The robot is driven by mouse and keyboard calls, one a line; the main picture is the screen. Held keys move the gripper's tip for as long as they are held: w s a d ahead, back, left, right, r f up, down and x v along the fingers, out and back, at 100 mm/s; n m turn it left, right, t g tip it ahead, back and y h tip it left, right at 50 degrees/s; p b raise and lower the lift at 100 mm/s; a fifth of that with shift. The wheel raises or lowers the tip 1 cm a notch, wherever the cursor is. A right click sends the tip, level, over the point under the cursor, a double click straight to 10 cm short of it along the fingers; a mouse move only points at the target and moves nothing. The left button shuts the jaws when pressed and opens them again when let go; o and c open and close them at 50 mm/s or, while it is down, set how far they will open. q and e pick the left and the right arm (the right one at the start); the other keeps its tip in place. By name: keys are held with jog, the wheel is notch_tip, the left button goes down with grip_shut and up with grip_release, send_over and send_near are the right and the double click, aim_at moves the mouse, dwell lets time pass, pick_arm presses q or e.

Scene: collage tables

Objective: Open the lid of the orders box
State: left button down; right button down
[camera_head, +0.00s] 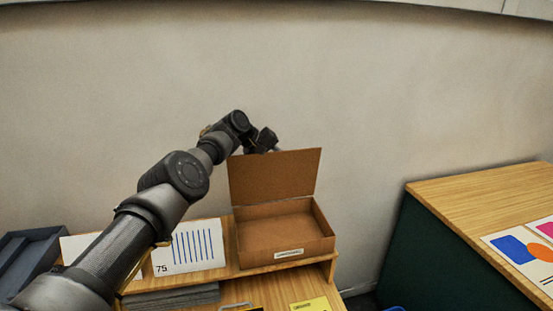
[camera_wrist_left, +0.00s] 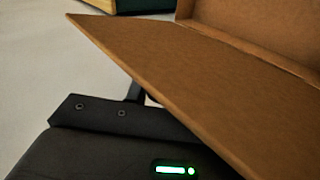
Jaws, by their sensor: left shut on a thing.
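The orders box (camera_head: 325,245) is a brown cardboard box on a wooden shelf, with a white label on its front too small to read. Its lid (camera_head: 275,177) stands up at the back, leaning slightly away, and the inside looks empty. My left gripper (camera_head: 272,147) is shut on the lid at its top edge, left of the middle; the fingertips are mostly hidden. In the left wrist view the lid (camera_wrist_left: 200,75) crosses the picture, with the box inside (camera_wrist_left: 290,30) at the upper right. My right gripper is not in view.
A white card marked 75 with blue stripes (camera_head: 190,245) stands left of the box. A grey tray (camera_head: 30,255) is at the far left. A yellow card (camera_head: 310,304) lies below. A wooden-topped table with prints (camera_head: 450,190) stands at the right, across a gap.

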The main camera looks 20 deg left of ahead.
pick_arm(q)
jog(key=c, duration=1.2)
grip_release()
jog(key=shift+d, duration=0.1)
jog(key=shift+o, duration=0.2)
jog(key=shift+v, duration=1)
jog(key=b+v, duration=0.4)
jog(key=v, duration=0.4)
jog(key=shift+a+r, duration=0.2)
jog(key=shift+r, duration=0.1)
jog(key=shift+s, duration=0.1)
